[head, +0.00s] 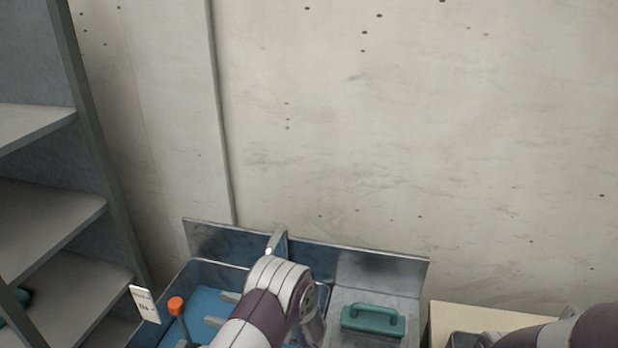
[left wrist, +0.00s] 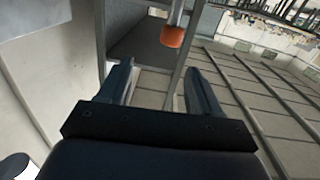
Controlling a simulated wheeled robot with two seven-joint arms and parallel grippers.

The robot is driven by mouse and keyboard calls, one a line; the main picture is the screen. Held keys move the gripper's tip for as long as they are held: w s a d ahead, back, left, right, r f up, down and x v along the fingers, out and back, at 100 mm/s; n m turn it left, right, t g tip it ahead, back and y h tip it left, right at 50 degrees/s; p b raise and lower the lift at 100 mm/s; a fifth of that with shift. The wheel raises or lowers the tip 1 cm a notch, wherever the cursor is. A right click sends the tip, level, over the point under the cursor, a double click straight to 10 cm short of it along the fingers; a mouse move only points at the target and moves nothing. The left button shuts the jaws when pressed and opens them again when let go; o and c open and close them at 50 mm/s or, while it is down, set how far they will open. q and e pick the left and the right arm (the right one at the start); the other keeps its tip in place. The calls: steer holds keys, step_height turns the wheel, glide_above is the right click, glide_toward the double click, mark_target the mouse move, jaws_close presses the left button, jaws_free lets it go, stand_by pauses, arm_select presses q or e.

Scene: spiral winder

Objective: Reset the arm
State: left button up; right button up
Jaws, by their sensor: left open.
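My left arm (head: 262,307) rises into the lower middle of the head view, bent over a blue-lined metal bin (head: 202,270). Its gripper is mostly hidden there behind my own arm. In the left wrist view the left gripper (left wrist: 157,73) shows its two dark fingers spread apart with nothing between them. An orange-red knob (left wrist: 173,36) on a rod shows beyond the fingertips. A similar orange knob (head: 176,305) stands at the bin's left in the head view. My right arm (head: 565,333) shows at the lower right; its gripper is out of view.
A grey shelf unit (head: 60,235) stands at the left, with a small white label (head: 145,304) nearby. A pale wooden surface (head: 470,317) is at the right. A bare concrete wall (head: 400,130) stands behind.

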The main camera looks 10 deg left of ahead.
arm_select(q)
steer(key=w+d+r+m+t+h, duration=0.2)
steer(key=w+r+m+t+h, duration=0.2)
steer(key=w+t+h, duration=0.3)
steer(key=s+d+r+m+g+h, duration=0.1)
steer(key=s+d+r+m+h, duration=0.1)
steer(key=s+d+m+h, duration=0.6)
steer(key=s+r+m+g+h, duration=0.1)
steer(key=s+m+g, duration=0.3)
steer(key=s, duration=1.4)
steer(key=g+h, duration=0.1)
steer(key=g, duration=0.2)
steer(key=shift+s+m, duration=0.2)
steer(key=shift+m, duration=0.2)
steer(key=shift+d, duration=0.15)
stand_by(1.6)
